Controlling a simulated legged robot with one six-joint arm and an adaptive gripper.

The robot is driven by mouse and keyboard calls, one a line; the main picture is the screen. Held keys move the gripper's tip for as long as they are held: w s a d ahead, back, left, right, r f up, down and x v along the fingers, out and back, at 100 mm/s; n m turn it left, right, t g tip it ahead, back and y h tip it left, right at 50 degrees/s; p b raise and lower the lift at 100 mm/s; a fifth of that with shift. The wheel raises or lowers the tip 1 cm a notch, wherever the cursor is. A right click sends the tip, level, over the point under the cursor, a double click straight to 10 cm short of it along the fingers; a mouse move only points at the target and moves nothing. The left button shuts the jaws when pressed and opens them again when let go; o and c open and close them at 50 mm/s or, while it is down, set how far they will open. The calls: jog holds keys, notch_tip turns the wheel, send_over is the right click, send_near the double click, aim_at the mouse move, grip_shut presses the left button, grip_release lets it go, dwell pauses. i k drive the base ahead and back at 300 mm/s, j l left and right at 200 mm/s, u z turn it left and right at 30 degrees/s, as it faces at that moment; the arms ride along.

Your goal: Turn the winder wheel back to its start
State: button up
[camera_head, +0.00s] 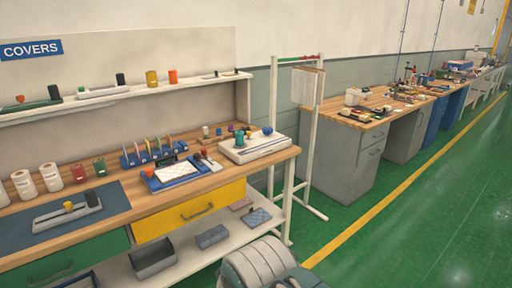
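I cannot make out for certain which thing is the winder wheel. A white flat device (252,149) with small coloured round parts on top stands at the right end of the wooden bench; the parts are too small to tell apart. A grey device (60,216) with a black upright part and a yellow knob lies on the dark blue mat (113,200) at the front left. My gripper does not show in this view.
The wooden bench (222,166) also holds a blue tray (178,171), a rack of coloured pieces (150,152) and several rolls (50,177). A yellow drawer (188,213) sits below. A white frame (273,125) stands right of the bench. Green floor (420,220) is open at right.

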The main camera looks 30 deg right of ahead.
aim_at(267, 130)
jog(key=i+l+z, duration=0.25)
jog(key=i+l, duration=2.15)
